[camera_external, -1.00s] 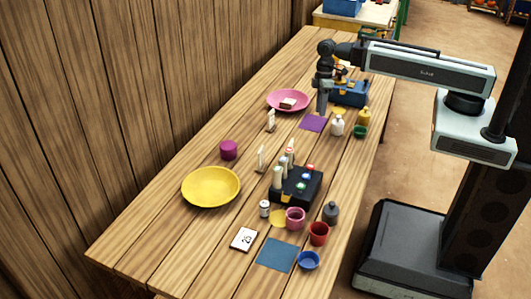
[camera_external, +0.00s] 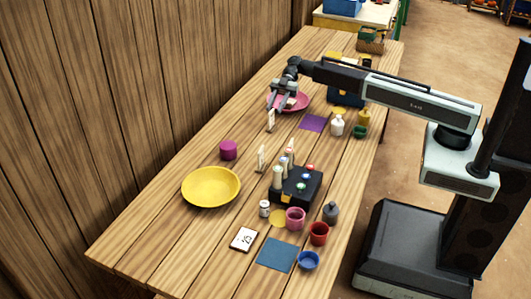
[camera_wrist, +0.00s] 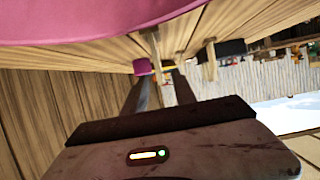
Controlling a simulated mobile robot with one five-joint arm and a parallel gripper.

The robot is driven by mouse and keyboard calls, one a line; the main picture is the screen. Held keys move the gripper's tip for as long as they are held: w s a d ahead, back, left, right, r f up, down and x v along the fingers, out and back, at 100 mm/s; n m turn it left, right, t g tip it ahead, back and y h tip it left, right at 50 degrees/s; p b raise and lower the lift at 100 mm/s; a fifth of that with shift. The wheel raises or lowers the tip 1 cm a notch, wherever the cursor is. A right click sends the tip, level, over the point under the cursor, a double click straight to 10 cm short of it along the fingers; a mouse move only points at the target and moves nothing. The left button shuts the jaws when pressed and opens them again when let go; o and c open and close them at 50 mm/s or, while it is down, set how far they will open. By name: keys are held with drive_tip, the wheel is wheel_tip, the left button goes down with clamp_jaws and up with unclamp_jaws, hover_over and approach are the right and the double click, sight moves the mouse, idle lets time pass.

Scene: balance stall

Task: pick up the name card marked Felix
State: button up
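Several small upright white name cards on wooden stands are on the table; no name is readable. The farthest card (camera_external: 270,122) stands just in front of the pink plate. Two more are nearer, one left (camera_external: 261,157) and one right (camera_external: 291,146). My gripper (camera_external: 278,107) is low over the pink plate's left edge, very close to the farthest card. In the wrist view, my gripper (camera_wrist: 161,78) has its fingers apart. An edge-on card (camera_wrist: 156,48) shows beyond the fingers, and another (camera_wrist: 210,60) to the right. I cannot tell whether a finger touches the nearest card.
The pink plate (camera_external: 296,104) is beside my gripper; it also fills the top of the wrist view (camera_wrist: 90,20). A magenta cup (camera_external: 229,149), a yellow plate (camera_external: 210,187) and a black box (camera_external: 302,190) with bottles are nearer. A purple mat (camera_external: 313,123) lies right.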

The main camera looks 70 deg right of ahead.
sight(268, 130)
drive_tip(key=b+x, duration=0.2)
drive_tip(key=x, duration=0.5)
drive_tip(key=shift+a, duration=0.15)
clamp_jaws()
